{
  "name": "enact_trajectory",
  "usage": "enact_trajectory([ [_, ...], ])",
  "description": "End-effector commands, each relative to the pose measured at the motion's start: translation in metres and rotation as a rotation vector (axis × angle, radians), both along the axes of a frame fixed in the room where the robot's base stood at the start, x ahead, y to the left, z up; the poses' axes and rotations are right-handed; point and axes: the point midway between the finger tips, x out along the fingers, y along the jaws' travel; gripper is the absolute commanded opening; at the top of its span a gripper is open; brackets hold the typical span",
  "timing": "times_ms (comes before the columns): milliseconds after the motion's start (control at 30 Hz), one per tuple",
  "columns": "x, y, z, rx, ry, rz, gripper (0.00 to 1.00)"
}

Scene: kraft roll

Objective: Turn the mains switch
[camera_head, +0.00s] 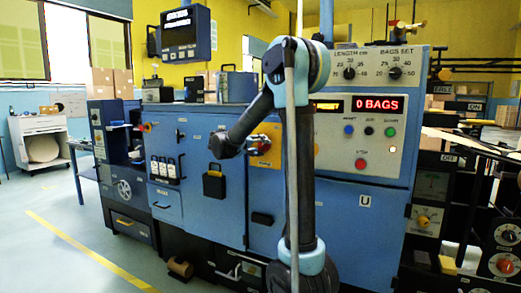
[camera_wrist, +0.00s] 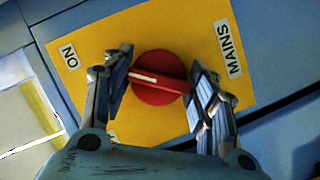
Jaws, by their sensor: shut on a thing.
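The mains switch (camera_wrist: 158,90) is a round red knob with a raised bar across it, on a yellow plate (camera_wrist: 165,35) in the wrist view. A white line on the bar lies toward the left finger. The plate reads ON at the left and MAINS at the upper right. My gripper (camera_wrist: 160,70) has one finger at each end of the bar and is shut on it. In the head view the yellow plate (camera_head: 267,130) shows on the blue machine behind my arm, which partly hides it.
The blue machine (camera_head: 230,190) has a lit 0 BAGS display (camera_head: 378,105), dials above and push buttons below. A black cabinet with knobs (camera_head: 505,265) stands at the right. Open floor (camera_head: 50,235) lies at the left.

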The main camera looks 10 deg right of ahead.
Motion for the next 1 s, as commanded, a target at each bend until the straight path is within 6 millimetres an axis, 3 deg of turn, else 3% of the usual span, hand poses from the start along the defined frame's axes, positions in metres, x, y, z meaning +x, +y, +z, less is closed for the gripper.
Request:
enact_trajectory([
  [400,-0.0008,0.0003,-0.0016,0.158,-0.109,0.001,0.29],
  [967,0.0004,0.0011,-0.0010,0.179,-0.126,0.004,0.29],
  [1000,0.0004,0.0011,-0.0011,0.179,-0.126,0.004,0.60],
])
